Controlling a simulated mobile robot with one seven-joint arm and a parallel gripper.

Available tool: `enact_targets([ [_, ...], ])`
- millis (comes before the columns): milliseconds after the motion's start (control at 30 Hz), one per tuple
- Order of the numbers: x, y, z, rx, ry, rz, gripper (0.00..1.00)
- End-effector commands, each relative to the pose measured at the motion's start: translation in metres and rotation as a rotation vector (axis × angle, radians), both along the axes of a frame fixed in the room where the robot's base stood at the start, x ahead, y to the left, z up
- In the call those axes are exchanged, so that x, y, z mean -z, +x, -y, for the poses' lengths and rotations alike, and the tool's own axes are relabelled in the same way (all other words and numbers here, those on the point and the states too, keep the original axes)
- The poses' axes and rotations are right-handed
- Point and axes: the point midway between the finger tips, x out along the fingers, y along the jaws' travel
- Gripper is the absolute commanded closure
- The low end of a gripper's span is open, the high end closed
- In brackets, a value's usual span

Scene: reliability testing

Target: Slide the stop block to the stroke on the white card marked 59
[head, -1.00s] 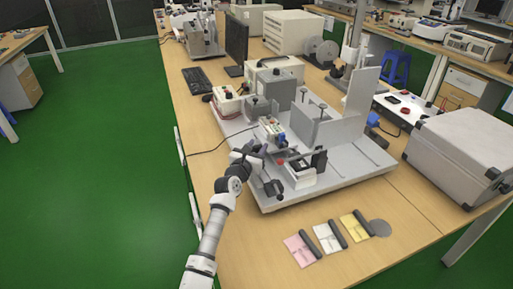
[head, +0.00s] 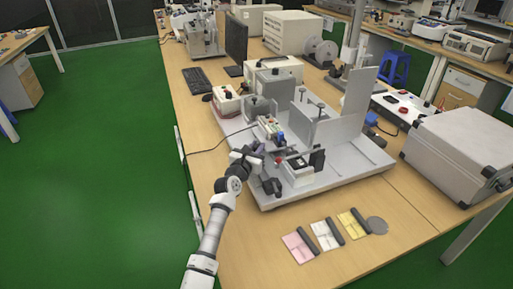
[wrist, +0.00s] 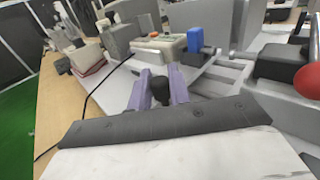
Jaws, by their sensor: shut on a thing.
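My gripper (wrist: 159,92) has its two purple-grey fingers around a black knob (wrist: 160,88) in the wrist view. In the head view my gripper (head: 262,151) is at the left front side of the grey fixture. The knob appears to belong to the stop block, whose body is hidden behind the gripper and cannot be made out. The white card (head: 325,236) lies on the table in front of the fixture, between a pink card (head: 297,248) and a yellow card (head: 352,224). Its strokes and numbers are too small to read.
The fixture's grey base plate (head: 345,178) carries upright plates and blocks. A red ball knob (wrist: 308,78) is close on the right in the wrist view. A blue part (wrist: 195,39) and a beige control box (wrist: 158,46) stand beyond the fingers. A black cable runs at the left.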

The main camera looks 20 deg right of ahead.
Motion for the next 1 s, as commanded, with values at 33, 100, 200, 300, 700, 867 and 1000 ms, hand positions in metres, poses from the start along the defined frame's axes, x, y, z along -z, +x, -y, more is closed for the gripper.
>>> enact_targets([
  [33,-0.001,0.000,0.000,0.000,-0.001,0.002,1.00],
  [100,-0.001,0.000,0.000,-0.001,-0.001,0.002,0.80],
  [200,-0.001,0.000,0.000,-0.001,-0.001,0.002,0.67],
  [300,-0.001,0.000,0.000,-0.001,-0.001,0.002,0.61],
  [700,0.000,-0.010,-0.011,-0.003,-0.004,0.001,0.61],
  [867,0.002,-0.032,-0.032,-0.004,-0.005,0.001,0.61],
  [1000,0.002,-0.056,-0.054,-0.005,-0.006,0.001,0.61],
])
